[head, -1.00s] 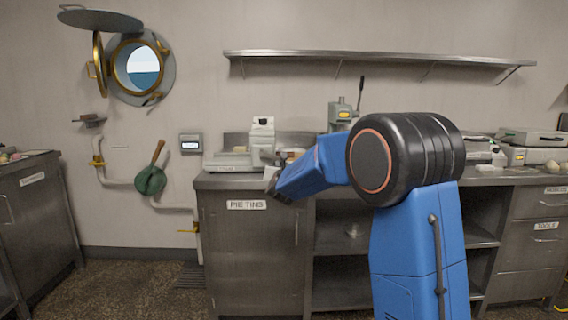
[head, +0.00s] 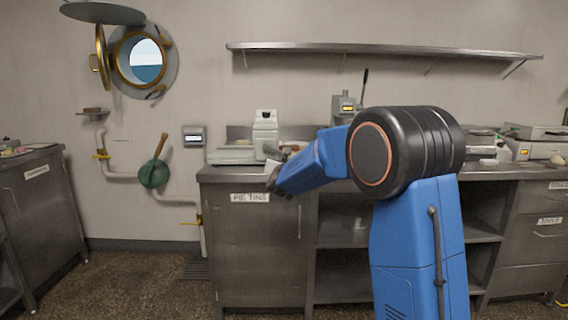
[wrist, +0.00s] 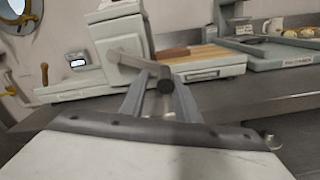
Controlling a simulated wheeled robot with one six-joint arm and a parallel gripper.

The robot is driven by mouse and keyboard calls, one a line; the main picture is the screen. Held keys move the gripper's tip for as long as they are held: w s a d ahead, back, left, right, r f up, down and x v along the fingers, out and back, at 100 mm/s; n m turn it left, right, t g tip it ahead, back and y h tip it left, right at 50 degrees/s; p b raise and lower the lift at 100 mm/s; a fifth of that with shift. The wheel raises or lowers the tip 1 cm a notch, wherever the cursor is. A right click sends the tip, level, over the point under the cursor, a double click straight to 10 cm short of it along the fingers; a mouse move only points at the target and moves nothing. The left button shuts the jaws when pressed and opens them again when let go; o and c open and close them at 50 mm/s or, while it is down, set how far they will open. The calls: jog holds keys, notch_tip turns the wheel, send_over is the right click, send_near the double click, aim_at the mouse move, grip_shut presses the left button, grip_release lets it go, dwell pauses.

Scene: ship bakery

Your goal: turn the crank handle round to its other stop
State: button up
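The crank handle (wrist: 127,61) shows in the wrist view as a grey arm on the side of a pale grey machine, with a dark round grip end (wrist: 165,86). The machine body (wrist: 119,38) also shows in the head view (head: 265,128), on the counter. My gripper (wrist: 160,78) has its two grey fingers apart, one on each side of the grip end in the picture. I cannot tell whether either finger touches it. In the head view my gripper (head: 272,183) is at the counter's front edge, partly hidden by my arm.
A wooden board (wrist: 200,56) lies on the machine's bed. The steel counter (head: 225,176) has a label reading pie tins. A lever press (head: 345,108) stands behind my arm.

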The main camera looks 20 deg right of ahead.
jog(key=shift+o, duration=0.5)
jog(key=shift+s+f, duration=0.1)
jog(key=shift+s, duration=0.15)
jog(key=v, duration=1.7)
jog(key=shift+a, duration=0.1)
